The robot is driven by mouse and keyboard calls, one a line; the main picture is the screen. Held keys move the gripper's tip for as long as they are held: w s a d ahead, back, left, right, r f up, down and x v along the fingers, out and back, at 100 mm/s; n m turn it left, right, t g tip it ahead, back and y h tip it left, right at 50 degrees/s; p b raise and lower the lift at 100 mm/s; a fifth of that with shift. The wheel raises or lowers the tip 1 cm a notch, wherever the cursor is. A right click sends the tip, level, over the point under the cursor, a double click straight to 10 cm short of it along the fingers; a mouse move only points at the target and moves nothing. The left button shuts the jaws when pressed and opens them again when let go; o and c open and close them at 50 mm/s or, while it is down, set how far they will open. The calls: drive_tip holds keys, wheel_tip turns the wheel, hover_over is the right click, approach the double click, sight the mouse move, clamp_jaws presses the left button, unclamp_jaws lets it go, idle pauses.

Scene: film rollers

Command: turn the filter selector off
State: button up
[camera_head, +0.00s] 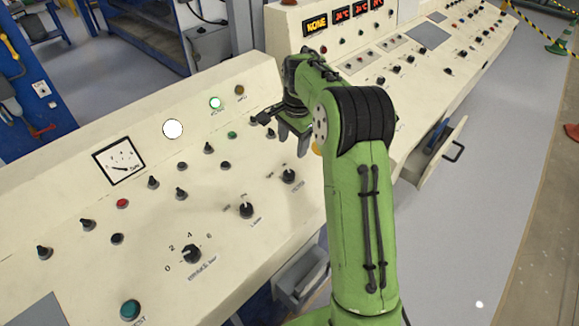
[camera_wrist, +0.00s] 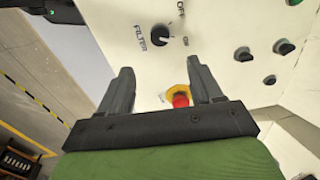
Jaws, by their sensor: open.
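The filter selector is a black rotary knob on the cream sloping console. In the wrist view the knob (camera_wrist: 160,35) sits beside the printed word FILTER, with small position labels above and to its right. I cannot tell which label its pointer faces. In the head view it is the right-hand knob (camera_head: 289,175) of the lower row. My gripper (camera_wrist: 159,68) is open and empty, with its fingertips pointing toward the knob but apart from it. In the head view my gripper (camera_head: 292,138) hangs over the console, just beyond the knob.
A red emergency button (camera_wrist: 180,99) with a yellow ring lies between my fingers in the wrist view. Another selector (camera_head: 246,210) and a numbered selector (camera_head: 191,254) are to the left. Several switches stand behind. An open drawer (camera_head: 302,277) juts from the console front.

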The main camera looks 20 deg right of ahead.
sight(289, 172)
drive_tip(key=f, duration=0.4)
drive_tip(key=w+f+b, duration=0.1)
drive_tip(key=f, duration=0.7)
drive_tip(key=shift+w+f+b, duration=0.2)
drive_tip(key=shift+f+b, duration=0.15)
drive_tip(key=c, duration=1.1)
drive_tip(key=shift+o, duration=0.2)
drive_tip(key=shift+r, duration=0.1)
drive_tip(key=shift+n, duration=0.4)
drive_tip(key=n, duration=0.5)
drive_tip(key=shift+n+p, duration=0.3)
drive_tip(key=shift+p, duration=0.05)
drive_tip(key=n, duration=0.5)
drive_tip(key=shift+w+a, duration=0.1)
drive_tip(key=shift+n, duration=0.4)
